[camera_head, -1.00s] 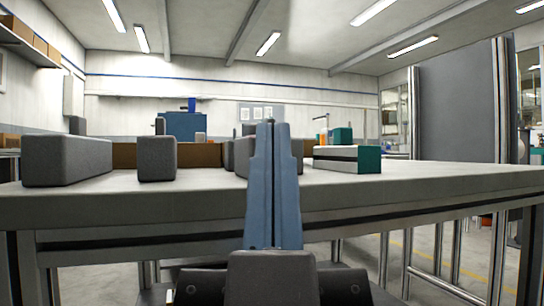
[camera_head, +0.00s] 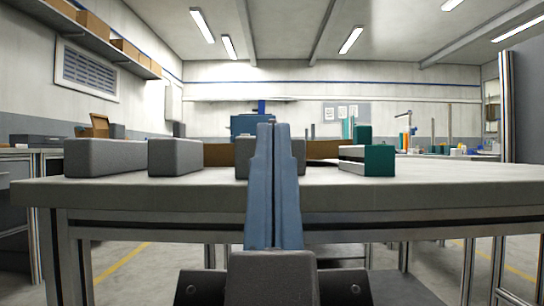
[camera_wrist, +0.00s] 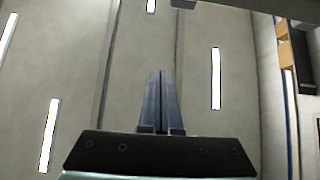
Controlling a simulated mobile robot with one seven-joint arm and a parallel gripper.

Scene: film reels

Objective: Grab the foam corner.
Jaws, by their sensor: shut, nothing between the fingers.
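Several dark grey, foam-like blocks stand on the table. One is at the far left (camera_head: 105,158), another just right of it (camera_head: 175,156), and at least one more (camera_head: 242,160) is partly hidden behind my gripper. I cannot tell which is the foam corner. My gripper (camera_head: 273,126) points straight up in front of the table's near edge, shut and empty, apart from every block. In the wrist view, the closed fingers (camera_wrist: 161,73) stand against the ceiling, and no block is recognisable there.
The pale table (camera_head: 440,184) spans the view, its front edge just beyond my arm. A brown panel or box (camera_head: 220,153) lies behind the blocks. The tabletop's right end is clear. Another workbench (camera_head: 20,152) is at the left.

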